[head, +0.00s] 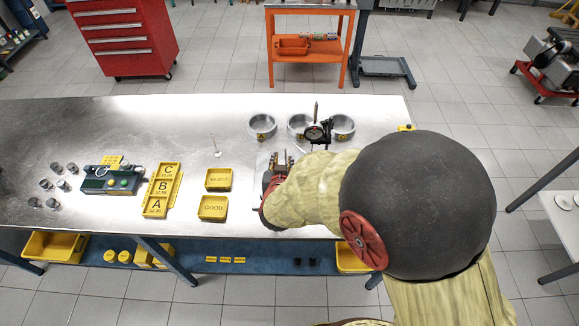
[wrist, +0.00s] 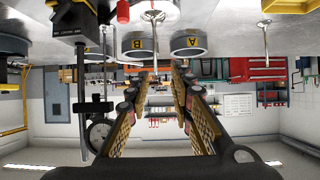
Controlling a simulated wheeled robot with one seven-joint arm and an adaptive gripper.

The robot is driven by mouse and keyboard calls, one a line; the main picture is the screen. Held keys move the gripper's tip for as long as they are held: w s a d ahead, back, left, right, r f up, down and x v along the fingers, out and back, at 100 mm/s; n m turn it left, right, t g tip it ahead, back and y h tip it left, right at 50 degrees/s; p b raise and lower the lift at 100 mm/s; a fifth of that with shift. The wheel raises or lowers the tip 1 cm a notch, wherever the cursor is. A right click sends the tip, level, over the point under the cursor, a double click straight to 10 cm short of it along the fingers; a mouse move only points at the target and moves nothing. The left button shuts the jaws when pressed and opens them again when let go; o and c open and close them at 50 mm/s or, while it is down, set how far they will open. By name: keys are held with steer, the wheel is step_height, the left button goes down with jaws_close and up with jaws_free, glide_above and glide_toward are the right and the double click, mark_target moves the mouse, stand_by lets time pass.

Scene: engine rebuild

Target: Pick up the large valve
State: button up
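Two valves stand stem-up on the steel bench. One valve (head: 216,149) is in the open middle of the bench, left of my gripper. In the wrist view, which is upside down, a valve (wrist: 152,18) stands ahead of my fingertips, roughly in line with the gap between them. The other valve (wrist: 265,35) is further right in that view. I cannot tell for sure which is the large one. My gripper (head: 282,161) is low over the bench; in the wrist view its fingers (wrist: 160,75) are apart with nothing between them.
Ring-shaped holders marked A (wrist: 188,42) and B (wrist: 137,45) stand beyond the valves. A dial gauge stand (head: 318,132) is close on the right of my gripper.

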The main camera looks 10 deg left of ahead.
steer(key=x, duration=0.2)
steer(key=b+x, duration=0.1)
steer(key=x, duration=0.4)
steer(key=shift+d+f+b, duration=0.3)
steer(key=shift+d+f, duration=0.05)
steer(key=shift+c, duration=0.4)
jaws_close()
